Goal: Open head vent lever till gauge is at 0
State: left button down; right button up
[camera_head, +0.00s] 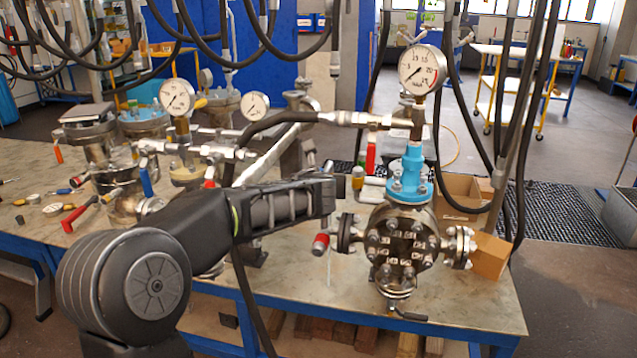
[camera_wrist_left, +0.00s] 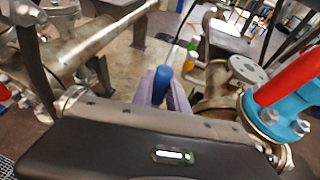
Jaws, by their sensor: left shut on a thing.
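The flanged vessel (camera_head: 402,245) stands at the right end of the bench, with a light-blue head piece (camera_head: 410,178). Above it is a round white gauge (camera_head: 422,70); its needle seems to point to the lower left, but the exact reading is too small to tell. A red lever (camera_head: 371,157) stands upright beside the head; a large red handle over a light-blue body (camera_wrist_left: 262,108) shows in the left wrist view. My left gripper (camera_wrist_left: 165,88) is shut on a dark-blue handle (camera_wrist_left: 161,82), left of the vessel. In the head view its fingertips and the handle are hidden.
Other vessels with gauges (camera_head: 177,97) stand on the left half of the bench (camera_head: 300,290). Pipes and a hose run above my left arm. Cardboard boxes (camera_head: 490,256) are at the right. Loose tools lie at the far left.

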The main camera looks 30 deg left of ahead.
pick_arm(q)
jog(key=shift+f, duration=0.1)
jog(key=c, duration=1.3)
grip_release()
jog(key=shift+d, duration=0.1)
jog(key=shift+v, duration=3.85)
